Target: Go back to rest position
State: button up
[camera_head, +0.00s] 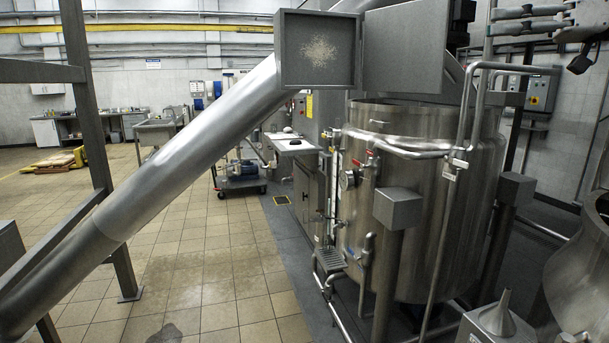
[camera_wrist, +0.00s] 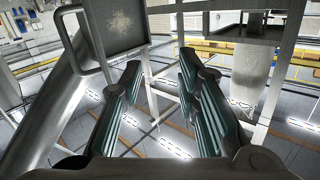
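My gripper (camera_wrist: 161,68) shows in the wrist view with its two dark, green-padded fingers spread apart. Nothing is between the fingers. A square grey tray or hatch (camera_head: 318,72) with a pale, grainy patch on its face stands at the top of a slanted steel pipe (camera_head: 180,150). It also shows at the upper left of the wrist view (camera_wrist: 118,28), beyond the left finger and apart from it.
A large jacketed steel mixer (camera_head: 425,205) with pipes and valves stands right of centre. Another rounded steel vessel (camera_head: 580,275) is at the right edge, beside a small funnel (camera_head: 500,315). A wheeled cart (camera_head: 240,180) stands farther back. The tiled floor (camera_head: 210,265) left of the mixer is mostly clear.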

jog(key=s+a+f+m+h, duration=0.3)
jog(key=a+f+m+h, duration=0.15)
jog(key=a, duration=0.35)
jog(key=s+a+f+m+h, duration=0.3)
jog(key=a+f+m, duration=0.25)
jog(key=a, duration=0.35)
jog(key=s+f+m+g+h, duration=0.1)
jog(key=s+f+h, duration=0.7)
jog(key=s+f, duration=1.7)
jog(key=shift+d+f+m+g, duration=0.3)
jog(key=shift+d+f+g, duration=0.1)
jog(key=shift+f, duration=0.45)
jog(key=shift+a, duration=0.1)
